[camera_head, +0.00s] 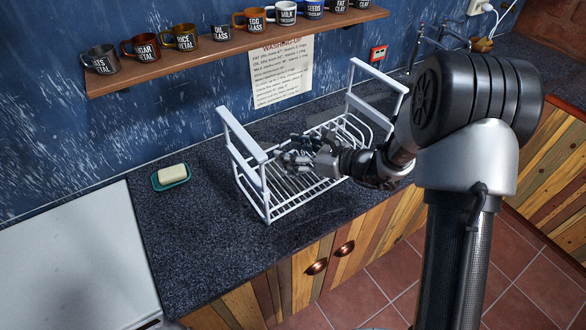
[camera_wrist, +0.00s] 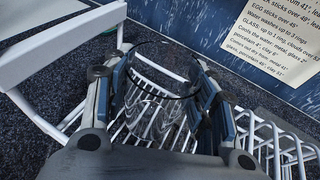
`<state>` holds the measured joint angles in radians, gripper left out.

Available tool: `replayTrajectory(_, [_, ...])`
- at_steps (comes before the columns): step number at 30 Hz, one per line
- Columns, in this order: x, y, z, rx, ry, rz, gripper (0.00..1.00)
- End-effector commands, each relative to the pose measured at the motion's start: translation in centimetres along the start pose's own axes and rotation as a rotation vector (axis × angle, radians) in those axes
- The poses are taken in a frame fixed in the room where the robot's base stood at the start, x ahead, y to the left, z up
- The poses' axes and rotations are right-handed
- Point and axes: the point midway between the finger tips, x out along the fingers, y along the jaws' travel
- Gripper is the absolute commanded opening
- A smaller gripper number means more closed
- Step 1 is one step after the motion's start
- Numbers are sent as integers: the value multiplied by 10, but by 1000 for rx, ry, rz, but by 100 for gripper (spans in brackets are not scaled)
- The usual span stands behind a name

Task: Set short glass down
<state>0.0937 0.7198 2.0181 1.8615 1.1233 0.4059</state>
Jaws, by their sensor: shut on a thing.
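A short clear glass (camera_wrist: 158,98) is between the two fingers of my gripper (camera_wrist: 160,82) in the wrist view, with its round rim showing. My gripper is shut on it. White rack wires show through and below the glass. In the head view my gripper (camera_head: 292,158) is over the left part of the white wire dish rack (camera_head: 243,135), between its two raised end handles. The glass is too clear and small to make out there. I cannot tell whether the glass touches the rack's wires. The rack also shows in the wrist view (camera_wrist: 68,52).
A soap bar (camera_head: 172,173) lies on a teal dish left of the rack. Labelled mugs line a wooden shelf (camera_head: 170,62) above. A paper notice (camera_head: 281,75) hangs on the blue brick wall. The dark counter (camera_head: 185,235) is clear in front of the soap.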

Motion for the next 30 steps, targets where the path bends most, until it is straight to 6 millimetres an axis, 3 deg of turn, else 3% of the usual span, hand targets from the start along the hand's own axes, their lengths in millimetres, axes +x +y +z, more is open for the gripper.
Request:
replayTrajectory(7, [6, 0, -18, 0, -2, 0, 18])
replayTrajectory(13, [15, 0, -47, 0, -2, 1, 18])
replayTrajectory(25, [16, 0, -52, -2, -2, 0, 18])
replayTrajectory(26, [16, 0, -52, -1, -1, 0, 53])
replayTrajectory(30, [16, 0, -52, -1, -1, 0, 63])
